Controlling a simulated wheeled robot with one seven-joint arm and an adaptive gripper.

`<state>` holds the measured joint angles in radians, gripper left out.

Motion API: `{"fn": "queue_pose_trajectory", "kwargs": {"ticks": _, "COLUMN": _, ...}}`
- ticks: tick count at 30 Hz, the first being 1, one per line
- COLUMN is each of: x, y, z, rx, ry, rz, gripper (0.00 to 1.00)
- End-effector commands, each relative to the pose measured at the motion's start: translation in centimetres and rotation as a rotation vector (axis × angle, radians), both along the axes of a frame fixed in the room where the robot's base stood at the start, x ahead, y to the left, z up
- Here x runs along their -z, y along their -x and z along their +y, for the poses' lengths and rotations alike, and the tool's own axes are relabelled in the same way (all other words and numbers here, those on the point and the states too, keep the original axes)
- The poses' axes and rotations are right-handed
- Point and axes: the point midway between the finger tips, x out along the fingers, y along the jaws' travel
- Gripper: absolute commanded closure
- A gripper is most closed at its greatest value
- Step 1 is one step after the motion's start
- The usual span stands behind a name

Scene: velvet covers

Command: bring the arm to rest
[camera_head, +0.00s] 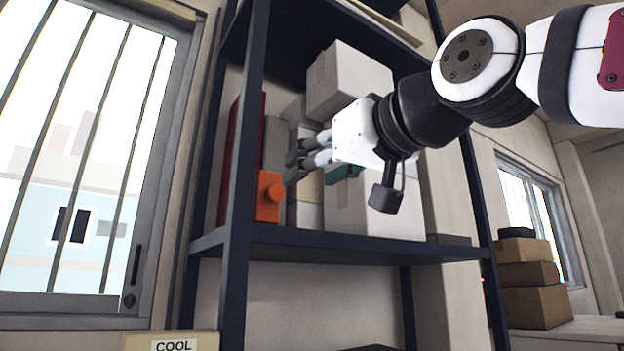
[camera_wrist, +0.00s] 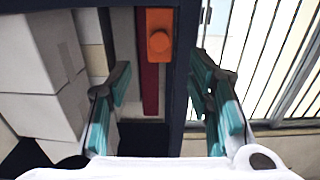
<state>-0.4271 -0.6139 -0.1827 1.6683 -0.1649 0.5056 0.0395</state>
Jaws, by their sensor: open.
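My gripper (camera_head: 298,160) is raised in front of the dark shelf unit in the head view, its fingers pointing left toward an orange block with a round knob (camera_head: 268,197). In the wrist view my gripper (camera_wrist: 165,92) has its two teal-padded fingers spread wide with nothing between them. The orange block (camera_wrist: 159,62) shows beyond the fingertips, on or against the dark shelf post. The gripper looks apart from it, though the exact gap is hard to tell.
The dark shelf post (camera_head: 240,200) stands close to the fingers. Pale boxes (camera_head: 345,82) fill the shelf (camera_head: 330,243) behind the gripper. A barred window (camera_head: 80,150) is at left. Brown boxes (camera_head: 528,272) are stacked at right. A box marked COOL (camera_head: 172,341) is below.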

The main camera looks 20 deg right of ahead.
Motion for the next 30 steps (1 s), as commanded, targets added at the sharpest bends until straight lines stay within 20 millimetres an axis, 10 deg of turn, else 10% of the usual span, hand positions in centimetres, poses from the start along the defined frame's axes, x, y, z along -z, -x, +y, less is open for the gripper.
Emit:
{"fn": "queue_pose_trajectory", "kwargs": {"ticks": 8, "x": 0.1, "y": 0.0, "z": 0.0, "rx": 0.0, "ry": 0.0, "rz": 0.002, "gripper": 0.53}}
{"fn": "queue_pose_trajectory", "kwargs": {"ticks": 13, "x": 3.9, "y": -0.4, "z": 0.2, "rx": 0.013, "ry": 0.02, "rz": 0.084, "gripper": 0.53}}
{"fn": "queue_pose_trajectory", "kwargs": {"ticks": 20, "x": 17.7, "y": 0.0, "z": 0.1, "rx": 0.059, "ry": 0.073, "rz": 0.386, "gripper": 0.53}}
{"fn": "queue_pose_trajectory", "kwargs": {"ticks": 30, "x": 38.1, "y": 6.5, "z": -1.1, "rx": 0.141, "ry": 0.11, "rz": 0.857, "gripper": 0.53}}
